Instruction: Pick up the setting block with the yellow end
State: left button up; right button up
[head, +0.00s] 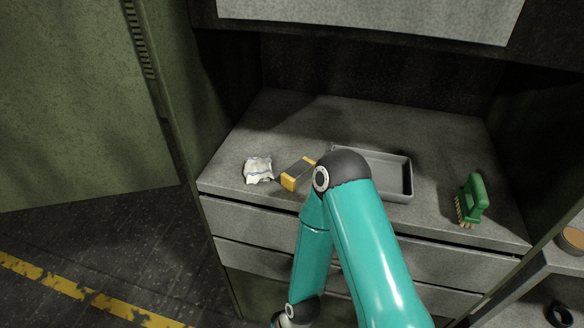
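The setting block (297,173) lies on the grey counter, left of the tray. Its body is dark grey-brown, with yellow at its near end and a smaller yellow patch at its far edge. My teal arm rises from the bottom of the head view, and its dark elbow joint is just right of the block in the picture. The arm bends back down toward the bottom edge, where its lower part is cut off. Neither gripper shows in the head view.
A crumpled white cloth or paper (258,170) lies left of the block. A grey tray (408,178) sits to the right, partly hidden by my arm. A green brush (473,200) stands at the counter's right. The counter (300,118) is clear at the back, under an overhang.

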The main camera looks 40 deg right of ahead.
aim_at(294, 176)
jog(key=u, duration=1.6)
jog(key=i, duration=0.1)
jog(key=z, duration=2.75)
jog(key=k, duration=1.05)
jog(key=u, duration=0.5)
jog(key=i, duration=1)
jog(key=u, duration=0.05)
